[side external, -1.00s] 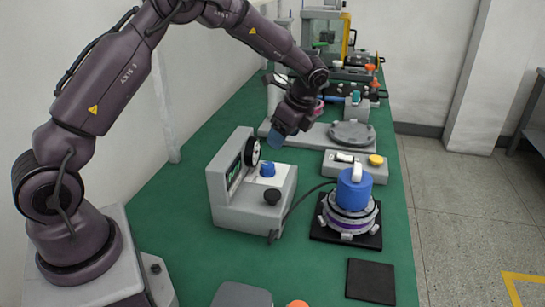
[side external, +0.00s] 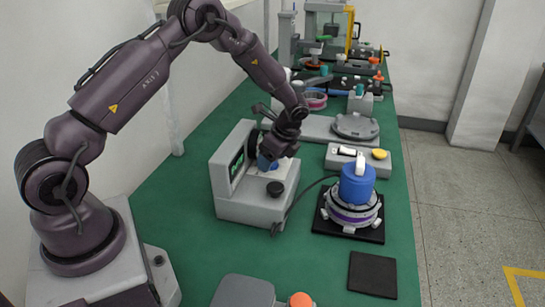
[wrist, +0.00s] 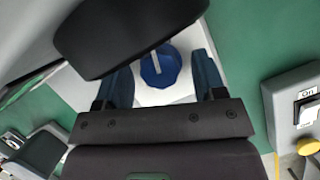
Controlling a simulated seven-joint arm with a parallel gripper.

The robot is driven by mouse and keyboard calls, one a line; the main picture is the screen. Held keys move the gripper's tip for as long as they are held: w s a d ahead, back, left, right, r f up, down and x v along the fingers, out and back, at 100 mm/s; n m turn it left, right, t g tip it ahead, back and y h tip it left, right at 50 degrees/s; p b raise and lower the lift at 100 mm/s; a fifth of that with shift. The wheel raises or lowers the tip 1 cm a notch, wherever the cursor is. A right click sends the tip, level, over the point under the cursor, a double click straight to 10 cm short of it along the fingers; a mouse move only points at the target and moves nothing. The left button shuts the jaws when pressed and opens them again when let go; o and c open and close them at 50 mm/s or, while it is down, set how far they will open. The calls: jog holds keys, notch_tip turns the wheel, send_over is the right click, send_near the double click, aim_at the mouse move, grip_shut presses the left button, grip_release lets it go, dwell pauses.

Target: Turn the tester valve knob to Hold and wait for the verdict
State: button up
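The grey tester (side external: 246,208) stands on the bench with a lit screen (side external: 237,167) and a black knob (side external: 275,189) at its front. My gripper (side external: 268,163) is low over the tester's top and hides the blue valve knob in the side view. In the wrist view the blue valve knob (wrist: 160,72) has a white pointer line, on a white plate. It lies between the two separated blue fingers of my gripper (wrist: 163,70), with gaps on both sides. Its labels are not readable. The blue-capped hub motor (side external: 357,185) sits on a black pad, with a hose running to the tester.
A dark rounded part (wrist: 125,35) overhangs close to the knob in the wrist view. A switch box (side external: 357,158) with a yellow button stands behind the hub motor. A black mat (side external: 372,274) and an orange button (side external: 300,299) are in front. Green bench is clear between.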

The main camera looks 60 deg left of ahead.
jog(key=c, duration=0.8)
jog(key=shift+m+t, duration=0.3)
jog(key=shift+m, duration=0.4)
jog(key=shift+c, duration=0.2)
jog(key=o, duration=0.9)
jog(key=v, duration=1.3)
jog(key=shift+d, duration=0.15)
jog(key=shift+o, duration=0.2)
